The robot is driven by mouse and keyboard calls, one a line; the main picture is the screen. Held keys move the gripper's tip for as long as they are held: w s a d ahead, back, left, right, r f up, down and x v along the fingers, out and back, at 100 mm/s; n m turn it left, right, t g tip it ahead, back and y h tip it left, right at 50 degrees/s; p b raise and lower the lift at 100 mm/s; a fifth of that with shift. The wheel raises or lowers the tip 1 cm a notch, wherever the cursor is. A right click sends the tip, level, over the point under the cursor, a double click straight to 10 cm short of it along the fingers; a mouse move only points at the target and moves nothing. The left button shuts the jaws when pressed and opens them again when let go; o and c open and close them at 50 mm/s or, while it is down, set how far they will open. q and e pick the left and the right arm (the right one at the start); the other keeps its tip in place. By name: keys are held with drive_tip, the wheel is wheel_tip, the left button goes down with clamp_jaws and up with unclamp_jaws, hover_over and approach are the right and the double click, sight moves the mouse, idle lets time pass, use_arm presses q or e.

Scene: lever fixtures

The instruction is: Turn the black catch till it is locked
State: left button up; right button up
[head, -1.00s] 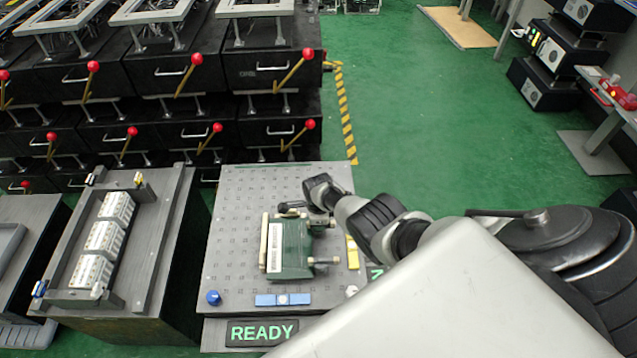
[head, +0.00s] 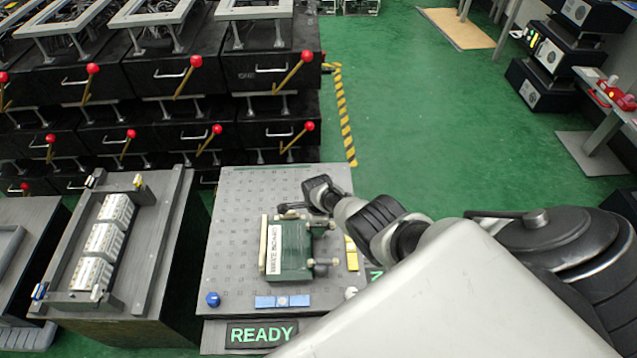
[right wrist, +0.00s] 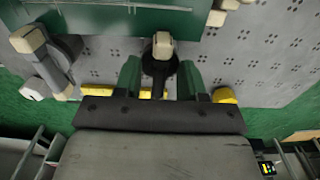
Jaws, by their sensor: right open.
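The green fixture block (head: 289,248) stands on the grey perforated plate, with a white label along its left side. My right gripper (right wrist: 160,78) is open in the right wrist view, with a green finger on each side of a black catch with a beige tip (right wrist: 162,48). I cannot tell whether the fingers touch it. In the head view my right gripper (head: 310,202) is at the far edge of the block, and the catch is hard to make out there. A second dark lever with beige ends (right wrist: 48,62) lies to the left in the wrist view. My left gripper is out of view.
The grey plate (head: 230,240) carries a blue knob (head: 213,299), a blue block (head: 283,301) and a yellow block (head: 352,254). A READY sign (head: 262,334) is at its front. A rack of black drawers with red-knobbed levers (head: 170,75) stands behind.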

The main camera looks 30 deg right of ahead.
wheel_tip(320, 180, up, 10)
drive_tip(key=p, duration=0.7)
drive_tip(key=shift+r, duration=0.25)
